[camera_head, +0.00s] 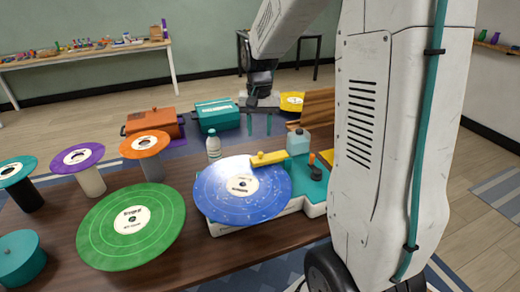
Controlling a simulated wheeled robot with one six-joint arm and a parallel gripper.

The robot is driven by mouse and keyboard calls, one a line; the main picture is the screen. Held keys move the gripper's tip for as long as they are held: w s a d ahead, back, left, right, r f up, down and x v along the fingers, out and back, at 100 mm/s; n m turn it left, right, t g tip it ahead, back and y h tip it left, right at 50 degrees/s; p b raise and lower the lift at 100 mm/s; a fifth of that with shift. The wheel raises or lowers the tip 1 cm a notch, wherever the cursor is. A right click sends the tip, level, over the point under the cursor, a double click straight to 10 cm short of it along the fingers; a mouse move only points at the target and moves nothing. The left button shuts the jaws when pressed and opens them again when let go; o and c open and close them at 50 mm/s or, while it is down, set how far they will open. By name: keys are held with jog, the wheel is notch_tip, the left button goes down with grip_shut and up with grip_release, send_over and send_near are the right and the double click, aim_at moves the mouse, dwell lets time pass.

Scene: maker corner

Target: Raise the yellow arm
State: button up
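The yellow arm (268,158) is a short bar with a small knob on top. It lies low over the right edge of a blue record (222,196) on a white and teal player (312,190). My gripper (259,126) points down above and behind the yellow arm in the picture, apart from it. My large white arm link covers the area to the right of the player.
A pale teal bottle (298,142) stands just right of the yellow arm, and a white bottle (213,148) stands to the left. A green record (131,226) is at front left. Orange (152,121) and teal (217,114) boxes stand behind. Wooden boards (319,108) are behind right.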

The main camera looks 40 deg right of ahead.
aim_at(260, 153)
jog(key=shift+w+d+f+m, duration=0.15)
jog(key=shift+w+d+f, duration=0.2)
jog(key=shift+f, duration=0.15)
jog(key=shift+w+d+f+m, duration=0.2)
jog(key=shift+d+f, duration=0.1)
jog(key=shift+f, duration=0.15)
notch_tip(260, 153, down, 7)
jog(key=shift+f, duration=0.2)
grip_shut()
